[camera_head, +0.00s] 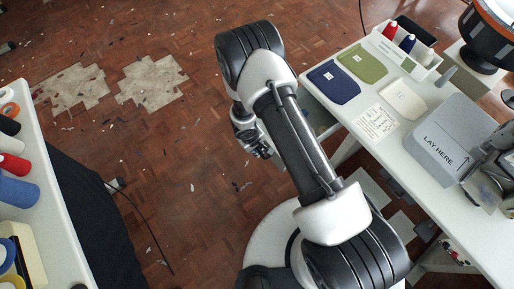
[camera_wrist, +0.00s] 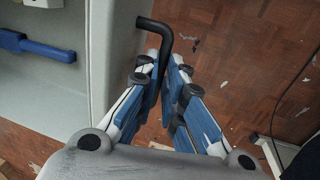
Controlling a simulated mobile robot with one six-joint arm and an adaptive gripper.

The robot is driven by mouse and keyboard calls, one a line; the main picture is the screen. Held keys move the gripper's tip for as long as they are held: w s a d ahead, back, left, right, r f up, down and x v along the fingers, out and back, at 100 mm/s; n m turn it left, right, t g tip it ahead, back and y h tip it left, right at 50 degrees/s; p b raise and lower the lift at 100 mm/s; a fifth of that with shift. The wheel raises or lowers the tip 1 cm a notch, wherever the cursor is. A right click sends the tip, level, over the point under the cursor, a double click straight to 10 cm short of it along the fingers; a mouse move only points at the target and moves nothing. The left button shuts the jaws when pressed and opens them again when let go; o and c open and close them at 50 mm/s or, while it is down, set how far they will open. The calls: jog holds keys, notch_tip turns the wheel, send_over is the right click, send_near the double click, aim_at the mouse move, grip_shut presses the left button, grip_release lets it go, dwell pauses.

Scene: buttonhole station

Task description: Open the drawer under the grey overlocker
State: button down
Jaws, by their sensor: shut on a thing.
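The drawer shows in the wrist view as a pale grey tray with a raised front wall (camera_wrist: 105,55). Its inside is visible at the left, so it stands at least partly open. A black bent handle (camera_wrist: 155,25) is at its front. My gripper (camera_wrist: 168,65), with blue-faced fingers, is shut on the handle; the fingers hide part of it. In the head view my gripper (camera_head: 262,148) is beside the left edge of the white table, and my arm hides much of the drawer. I cannot tell for sure which machine is the grey overlocker.
A blue tool (camera_wrist: 35,45) lies in the drawer. The white table (camera_head: 395,150) carries fabric pieces, thread spools and a grey block marked "LAY HERE" (camera_head: 440,140). Another table (camera_head: 45,150) with spools stands at the left. Open parquet floor (camera_head: 180,130) lies between.

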dwell(0.3)
jog(key=w+d+b, duration=0.1)
jog(key=d, duration=0.1)
jog(key=w+d+b, duration=0.1)
jog(key=w+d, duration=0.1)
jog(key=shift+w+d, duration=0.1)
jog(key=shift+d, duration=0.25)
jog(key=c, duration=1.7)
grip_release()
jog(key=r, duration=0.4)
jog(key=s+a+r, duration=0.1)
jog(key=r, duration=0.3)
jog(key=a+r, duration=0.1)
jog(key=r, duration=0.2)
jog(key=shift+s+r, duration=0.15)
jog(key=shift+r, duration=0.25)
